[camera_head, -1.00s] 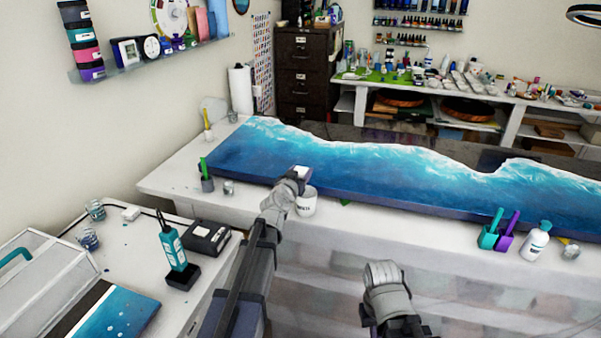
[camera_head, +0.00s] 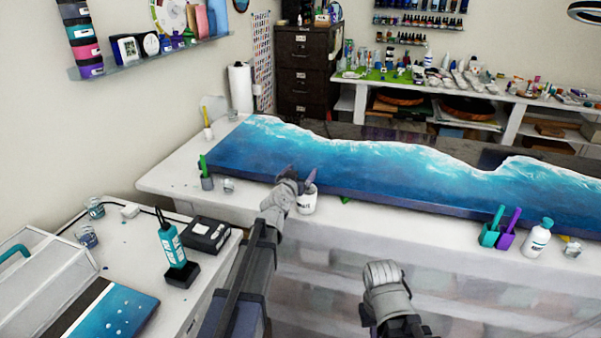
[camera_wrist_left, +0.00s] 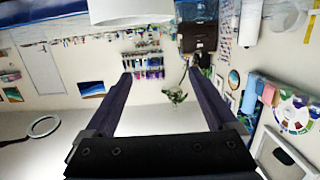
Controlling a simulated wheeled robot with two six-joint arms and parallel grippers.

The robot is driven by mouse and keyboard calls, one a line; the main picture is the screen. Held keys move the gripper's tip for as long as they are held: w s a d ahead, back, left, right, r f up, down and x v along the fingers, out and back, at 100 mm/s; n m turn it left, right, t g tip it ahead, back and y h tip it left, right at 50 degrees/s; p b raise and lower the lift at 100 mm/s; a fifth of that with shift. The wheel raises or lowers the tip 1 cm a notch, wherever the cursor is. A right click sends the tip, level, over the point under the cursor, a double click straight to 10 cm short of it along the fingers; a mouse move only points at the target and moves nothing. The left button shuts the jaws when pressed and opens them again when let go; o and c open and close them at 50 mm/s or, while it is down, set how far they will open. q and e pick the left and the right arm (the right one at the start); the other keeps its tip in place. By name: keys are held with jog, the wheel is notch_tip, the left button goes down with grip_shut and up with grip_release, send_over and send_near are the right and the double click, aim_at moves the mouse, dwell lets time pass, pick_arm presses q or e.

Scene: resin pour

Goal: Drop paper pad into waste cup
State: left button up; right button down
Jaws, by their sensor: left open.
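The white waste cup (camera_head: 308,204) stands upright at the front edge of the long table, with dark lettering on its side. My left gripper (camera_head: 297,175) is open above the cup's rim, and its dark fingers are spread apart with nothing between them. In the left wrist view the gripper (camera_wrist_left: 158,76) is also open and empty, and the white cup (camera_wrist_left: 130,10) is partly visible at the top edge. The paper pad is not visible in either view now; the inside of the cup is hidden. My right arm shows at the lower middle, but its fingers do not show.
A blue resin wave panel (camera_head: 345,165) covers much of the long table behind the cup. A small pot with a green stick (camera_head: 207,182) and a clear cup (camera_head: 229,186) stand left of the gripper. Teal (camera_head: 489,236) and purple (camera_head: 506,240) cups and a white bottle (camera_head: 537,238) stand at right.

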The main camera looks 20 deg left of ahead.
pick_arm(q)
jog(key=s+r+p, duration=0.1)
jog(key=s, duration=0.6)
jog(key=shift+s, duration=0.3)
jog(key=shift+a+r, duration=0.1)
jog(key=s+d+f+m+g+h, duration=0.2)
jog(key=s+d+f+g, duration=0.3)
jog(key=d, duration=0.4)
jog(key=s+d+f+m+g+h, duration=0.2)
jog(key=s+d+f+g, duration=0.2)
jog(key=s+d+f, duration=0.4)
jog(key=s+f+g+y, duration=0.2)
jog(key=s+g+y, duration=0.1)
jog(key=s, duration=0.5)
jog(key=s+f+g+y, duration=0.3)
jog(key=s+g, duration=0.1)
jog(key=s, duration=0.4)
jog(key=shift+s+n+g, duration=0.3)
jog(key=shift+f, duration=0.1)
